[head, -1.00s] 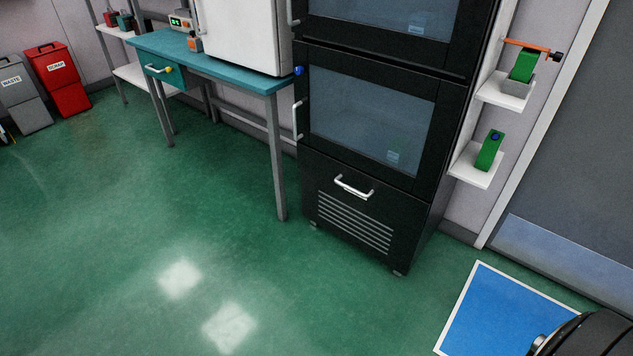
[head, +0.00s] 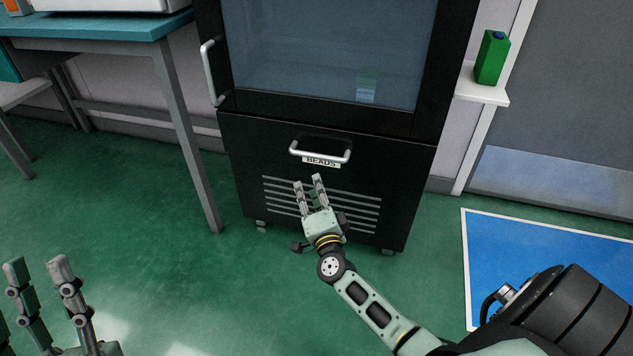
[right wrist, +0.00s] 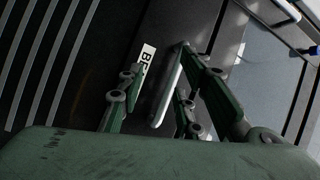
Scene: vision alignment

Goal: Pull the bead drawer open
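The bead drawer (head: 390,180) is the black lower front of the cabinet, with grey slats, and looks shut. Its silver bar handle (head: 315,155) sits near its top, by a white BEADS label (head: 321,163). My right gripper (head: 309,181) is open and empty, in front of the slats and just below the handle in the head view. In the right wrist view the handle (right wrist: 168,92) appears between the spread fingers, with no grip on it; the label (right wrist: 147,62) is partly hidden. My left gripper (head: 38,265) is open and empty at the lower left.
A glass door (head: 325,50) with its own side handle (head: 209,73) is above the drawer. A teal table (head: 100,27) stands left, its leg (head: 190,140) near the cabinet. A white shelf (head: 483,90) holds a green container (head: 492,57). The green floor before the cabinet is clear.

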